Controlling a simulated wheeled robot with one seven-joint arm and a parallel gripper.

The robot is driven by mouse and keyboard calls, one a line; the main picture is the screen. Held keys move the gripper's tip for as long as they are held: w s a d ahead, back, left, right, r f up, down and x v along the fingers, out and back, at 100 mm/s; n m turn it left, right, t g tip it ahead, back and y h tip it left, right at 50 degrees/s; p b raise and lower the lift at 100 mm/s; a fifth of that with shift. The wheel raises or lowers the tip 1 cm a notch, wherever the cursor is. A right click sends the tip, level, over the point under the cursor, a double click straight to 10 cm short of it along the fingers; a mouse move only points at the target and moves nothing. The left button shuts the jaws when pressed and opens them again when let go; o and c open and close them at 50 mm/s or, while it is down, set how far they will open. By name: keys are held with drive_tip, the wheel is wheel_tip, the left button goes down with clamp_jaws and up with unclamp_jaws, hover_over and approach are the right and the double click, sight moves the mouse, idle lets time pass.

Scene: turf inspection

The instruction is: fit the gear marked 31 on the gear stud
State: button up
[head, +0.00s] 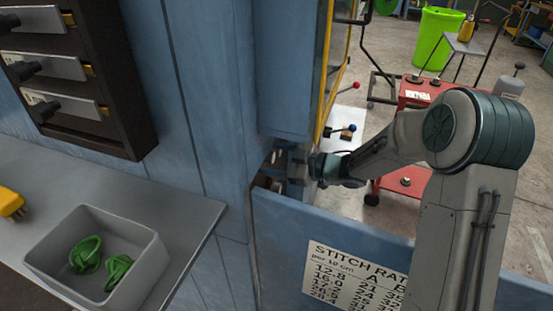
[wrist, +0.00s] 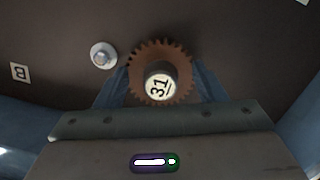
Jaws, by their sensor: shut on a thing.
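The gear marked 31 (wrist: 175,56) is rusty brown with teeth around its rim and a pale hub that bears the number. In the wrist view it sits between the blue fingers of my gripper (wrist: 160,86), which is shut on its hub. A silver stud (wrist: 103,55) with a round collar stands on the dark back panel, left of the gear and apart from it in the picture. Whether anything lies behind the gear is hidden. In the head view my gripper (head: 284,165) reaches into an opening in the blue machine, and the gear cannot be made out there.
A label B (wrist: 20,72) is on the dark panel left of the stud. A stitch rate chart (head: 355,275) is on the blue panel below my arm. A grey bin (head: 150,263) with green coils stands on the shelf at left. A red cart (head: 420,95) stands behind my arm.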

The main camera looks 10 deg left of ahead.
drive_tip(key=shift+a, duration=0.2)
drive_tip(key=o, duration=1.1)
drive_tip(key=shift+o, duration=0.2)
drive_tip(key=v, duration=1.3)
drive_tip(key=shift+d, duration=0.4)
drive_tip(key=shift+r, duration=0.1)
